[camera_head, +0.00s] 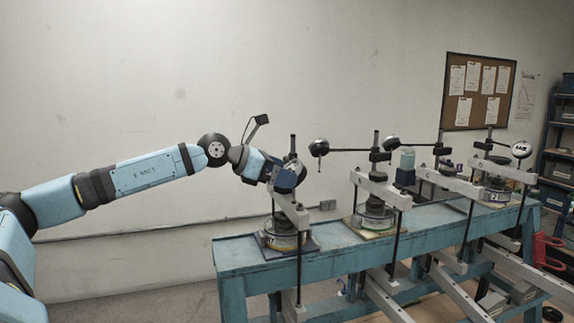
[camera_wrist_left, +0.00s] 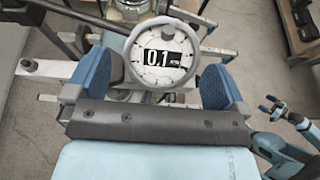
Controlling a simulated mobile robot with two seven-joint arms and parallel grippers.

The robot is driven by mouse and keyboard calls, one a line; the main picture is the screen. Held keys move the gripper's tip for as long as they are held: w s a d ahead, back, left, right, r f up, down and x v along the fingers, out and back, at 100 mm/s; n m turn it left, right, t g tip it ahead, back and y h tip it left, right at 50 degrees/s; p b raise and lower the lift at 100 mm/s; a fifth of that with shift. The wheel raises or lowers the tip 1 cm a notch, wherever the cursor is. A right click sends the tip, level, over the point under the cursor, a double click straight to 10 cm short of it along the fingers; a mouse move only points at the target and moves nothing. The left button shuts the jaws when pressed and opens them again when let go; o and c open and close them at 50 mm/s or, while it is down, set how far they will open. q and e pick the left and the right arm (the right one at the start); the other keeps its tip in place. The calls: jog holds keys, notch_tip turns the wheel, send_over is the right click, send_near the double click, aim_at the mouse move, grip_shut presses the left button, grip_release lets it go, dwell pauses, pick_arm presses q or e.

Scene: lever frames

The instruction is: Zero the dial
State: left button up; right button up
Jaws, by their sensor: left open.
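A round white dial (camera_wrist_left: 184,76) with tick marks and a black display reading 0.1 shows in the left wrist view. It lies between the two blue fingers of my left gripper (camera_wrist_left: 155,82), which is open. I cannot tell whether a finger touches the dial. In the head view my left gripper (camera_head: 290,178) is by the nearest station on the bench, its fingers hardly visible. A dark round head (camera_head: 318,147) on a horizontal arm is just right of it. A gripper-like blue and black part (camera_wrist_left: 284,112), apparently my right gripper, is at the wrist view's right.
A blue bench (camera_head: 235,250) carries several lever stations with grey beams and upright rods. Another dial head (camera_head: 521,149) faces forward at the far right. A shelf (camera_head: 560,150) stands at the right edge. The wall side at left is clear apart from my arm.

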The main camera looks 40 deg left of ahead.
pick_arm(q)
jog(key=shift+x, duration=0.95)
jog(key=shift+s, duration=0.1)
